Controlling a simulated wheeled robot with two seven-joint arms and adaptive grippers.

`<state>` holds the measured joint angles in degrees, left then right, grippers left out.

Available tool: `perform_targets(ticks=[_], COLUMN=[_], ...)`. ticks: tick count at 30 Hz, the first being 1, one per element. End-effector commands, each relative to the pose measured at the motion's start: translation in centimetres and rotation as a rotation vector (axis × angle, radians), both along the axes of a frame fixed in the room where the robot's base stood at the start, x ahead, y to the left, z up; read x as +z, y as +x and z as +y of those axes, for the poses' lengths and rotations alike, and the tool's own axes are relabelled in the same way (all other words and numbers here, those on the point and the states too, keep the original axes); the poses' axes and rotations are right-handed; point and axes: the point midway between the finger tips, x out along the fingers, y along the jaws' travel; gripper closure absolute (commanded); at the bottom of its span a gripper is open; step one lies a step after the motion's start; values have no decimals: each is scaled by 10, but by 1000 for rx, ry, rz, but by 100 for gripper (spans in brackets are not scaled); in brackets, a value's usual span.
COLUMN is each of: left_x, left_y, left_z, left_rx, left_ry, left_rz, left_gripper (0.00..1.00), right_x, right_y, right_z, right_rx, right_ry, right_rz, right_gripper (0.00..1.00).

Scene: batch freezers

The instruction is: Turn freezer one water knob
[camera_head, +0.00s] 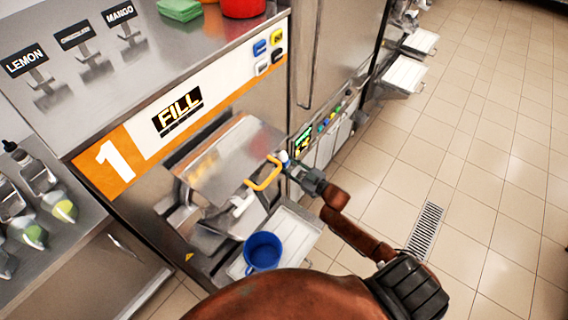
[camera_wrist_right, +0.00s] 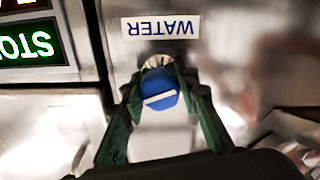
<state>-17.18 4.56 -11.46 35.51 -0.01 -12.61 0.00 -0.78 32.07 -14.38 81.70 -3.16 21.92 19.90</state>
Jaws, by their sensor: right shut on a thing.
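The water knob (camera_wrist_right: 160,88) is blue with a white bar across its face. It sits below a white WATER label (camera_wrist_right: 161,26), which appears upside down in the right wrist view. My right gripper (camera_wrist_right: 161,100) has its two dark green fingers closed on either side of the knob. In the head view my right gripper (camera_head: 291,166) reaches the right side of freezer one, beside the yellow handle (camera_head: 264,174); the knob is mostly hidden there. Freezer one carries an orange panel with a white 1 (camera_head: 114,160). My left gripper is out of view.
A green lit STOP display (camera_wrist_right: 30,45) is beside the label. A blue pot (camera_head: 262,250) stands on the tray (camera_head: 300,222) under the white spout (camera_head: 243,203). Bottles (camera_head: 38,178) stand at the left. The tiled floor (camera_head: 470,150) at right is clear.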

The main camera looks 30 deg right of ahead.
Motion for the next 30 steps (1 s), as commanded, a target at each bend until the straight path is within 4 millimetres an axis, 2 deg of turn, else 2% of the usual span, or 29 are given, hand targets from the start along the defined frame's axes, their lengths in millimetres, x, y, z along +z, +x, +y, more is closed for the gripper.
perform_targets(ticks=[18, 30], left_x=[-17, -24], left_y=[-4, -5], left_z=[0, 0], left_rx=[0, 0], left_ry=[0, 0], left_rz=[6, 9], left_gripper=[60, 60], right_x=[-1, -1], right_y=[0, 0], right_z=[-1, -1], right_rx=[-1, 0], right_ry=[-511, -687], right_rz=[-211, -284], right_gripper=[96, 96])
